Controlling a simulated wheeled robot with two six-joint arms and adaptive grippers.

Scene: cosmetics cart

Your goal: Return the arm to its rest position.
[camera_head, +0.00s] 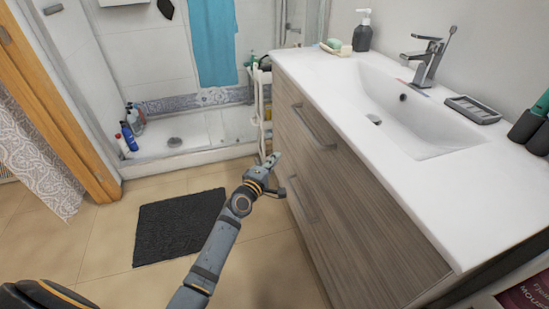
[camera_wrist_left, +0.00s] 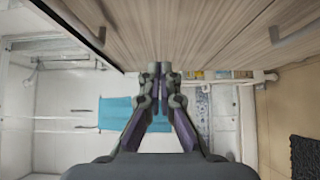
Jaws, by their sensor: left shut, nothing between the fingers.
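My left arm comes in from the bottom of the head view and reaches toward the front of the vanity. My left gripper (camera_head: 274,174) is close to the wood-grain drawer fronts (camera_head: 335,190), left of the lower handle. In the left wrist view my left gripper (camera_wrist_left: 161,70) has its fingertips together with nothing between them. The drawer fronts (camera_wrist_left: 200,30) fill the top of that view. I cannot tell whether the fingers touch the wood. My right gripper is in neither view.
A slim white cart (camera_head: 262,105) stands at the vanity's far end. The white countertop (camera_head: 440,200) holds a soap dispenser (camera_head: 362,32) and a grey soap dish (camera_head: 472,109). A dark mat (camera_head: 180,226) lies on the tiled floor. Floor left of the vanity is open.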

